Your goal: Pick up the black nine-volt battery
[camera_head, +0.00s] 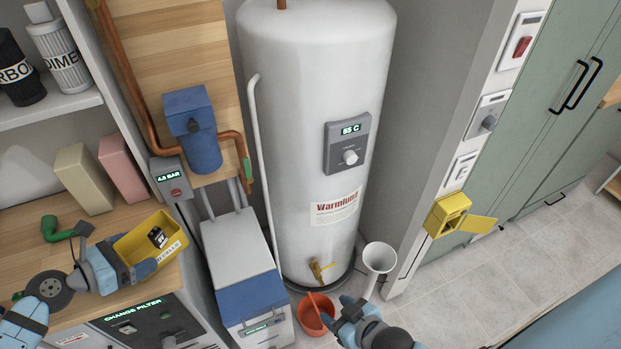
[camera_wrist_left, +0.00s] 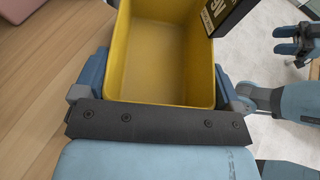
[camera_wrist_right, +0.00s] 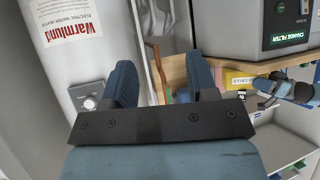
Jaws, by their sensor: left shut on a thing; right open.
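In the left wrist view the battery (camera_wrist_left: 222,14) is a dark block with white lettering at the bin's far right corner, partly cut off by the frame. My left gripper (camera_head: 124,265) is shut on the yellow bin, with a finger on each side of it. The bin (camera_wrist_left: 155,60) otherwise looks empty inside. My right gripper (camera_head: 341,309) is open and empty, low in front of the white tank and well to the right of the bin. Its fingers (camera_wrist_right: 163,78) are apart in the right wrist view.
A red bucket (camera_head: 313,314) and a white funnel-shaped pipe (camera_head: 378,258) stand near my right gripper. The white tank (camera_head: 315,120) is behind. A yellow wall box (camera_head: 449,212) has its door open.

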